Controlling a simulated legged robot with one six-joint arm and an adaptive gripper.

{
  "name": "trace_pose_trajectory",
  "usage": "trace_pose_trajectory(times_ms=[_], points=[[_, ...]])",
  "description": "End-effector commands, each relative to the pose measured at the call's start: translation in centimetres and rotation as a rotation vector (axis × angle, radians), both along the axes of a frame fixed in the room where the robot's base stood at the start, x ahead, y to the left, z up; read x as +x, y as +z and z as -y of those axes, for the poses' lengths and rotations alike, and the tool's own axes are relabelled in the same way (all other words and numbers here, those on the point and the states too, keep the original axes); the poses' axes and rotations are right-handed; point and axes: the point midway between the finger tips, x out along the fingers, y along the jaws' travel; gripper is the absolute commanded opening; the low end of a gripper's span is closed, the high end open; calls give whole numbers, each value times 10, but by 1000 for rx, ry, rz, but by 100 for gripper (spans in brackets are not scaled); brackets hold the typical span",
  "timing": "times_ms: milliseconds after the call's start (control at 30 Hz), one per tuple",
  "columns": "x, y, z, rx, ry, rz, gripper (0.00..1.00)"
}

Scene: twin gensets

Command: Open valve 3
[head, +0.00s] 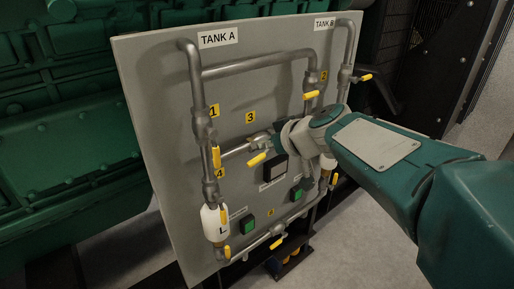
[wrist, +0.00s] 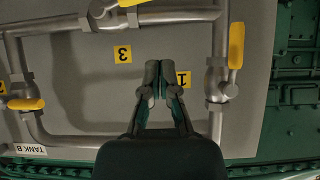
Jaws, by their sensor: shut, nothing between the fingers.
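Valve 3 (head: 257,159) shows a yellow lever on the middle horizontal pipe, below the yellow number 3 tag (head: 250,117). My forearm and wrist partly cover this area in the head view. In the wrist view, which is upside down, valve 3's grey body (wrist: 103,14) and part of its lever (wrist: 133,3) are at the top edge, cut off. My gripper (wrist: 158,70) is shut and empty in front of the panel. Its fingertips appear between the number 3 tag (wrist: 122,54) and number 1 tag (wrist: 183,78), apart from valve 3's lever in the picture.
Valve 1's lever (wrist: 237,45) lies along the vertical pipe right of my gripper in the wrist view. Valve 2's lever (wrist: 25,104) is at left. The grey panel (head: 160,110) also carries a white container (head: 214,222) and green buttons. A green engine (head: 70,130) stands behind.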

Motion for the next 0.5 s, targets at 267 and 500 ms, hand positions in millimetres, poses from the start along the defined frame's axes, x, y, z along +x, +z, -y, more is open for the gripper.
trace_pose_trajectory(times_ms=[267,500], points=[[-31,23,17,-1,-2,2,0],[-34,17,17,143,-105,-87,0]])
